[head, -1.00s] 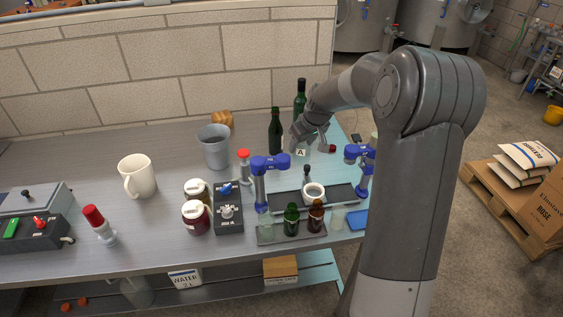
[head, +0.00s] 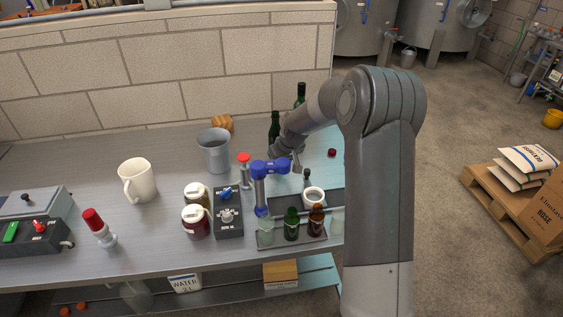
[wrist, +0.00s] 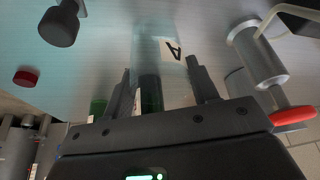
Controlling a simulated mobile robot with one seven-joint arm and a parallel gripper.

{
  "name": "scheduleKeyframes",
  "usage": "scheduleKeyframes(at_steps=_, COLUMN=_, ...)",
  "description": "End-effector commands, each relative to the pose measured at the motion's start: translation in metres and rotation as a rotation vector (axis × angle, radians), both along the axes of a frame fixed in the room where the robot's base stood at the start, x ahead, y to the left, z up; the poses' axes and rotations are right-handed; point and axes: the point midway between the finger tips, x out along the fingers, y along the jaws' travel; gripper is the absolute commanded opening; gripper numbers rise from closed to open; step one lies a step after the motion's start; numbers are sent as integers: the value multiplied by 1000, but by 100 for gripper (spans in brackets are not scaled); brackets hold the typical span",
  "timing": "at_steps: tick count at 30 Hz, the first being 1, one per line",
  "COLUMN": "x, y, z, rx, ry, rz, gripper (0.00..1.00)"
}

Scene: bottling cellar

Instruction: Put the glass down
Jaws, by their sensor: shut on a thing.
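My gripper (wrist: 157,78) is shut on a clear glass (wrist: 150,32), which stands out between the two fingers in the wrist view. The glass carries a white label with the letter A. A dark green bottle shows through or behind it. The glass is hidden or too unclear to make out there. I cannot tell whether its base touches the bench.
Green bottles (head: 274,128) stand behind my gripper, with a red cap (head: 332,153) to the right. A red-topped dispenser (head: 244,168) and a grey bucket (head: 215,152) are left.

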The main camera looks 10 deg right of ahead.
Motion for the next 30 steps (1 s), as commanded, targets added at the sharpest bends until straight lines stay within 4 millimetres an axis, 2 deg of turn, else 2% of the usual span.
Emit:
scheduleKeyframes(at_steps=4, x=0, y=0, z=-3, rx=0, ry=0, rz=0, gripper=30)
scheduleKeyframes(at_steps=5, x=0, y=0, z=-3, rx=0, ry=0, rz=0, gripper=56)
scheduleKeyframes(at_steps=12, x=0, y=0, z=-3, rx=0, ry=0, rz=0, gripper=75)
scheduleKeyframes(at_steps=19, x=0, y=0, z=-2, rx=0, ry=0, rz=0, gripper=76)
scheduleKeyframes(at_steps=23, x=-1, y=-1, z=5, rx=0, ry=0, rz=0, gripper=76)
scheduleKeyframes(at_steps=30, x=-16, y=-7, z=44, rx=0, ry=-3, rz=-2, gripper=76)
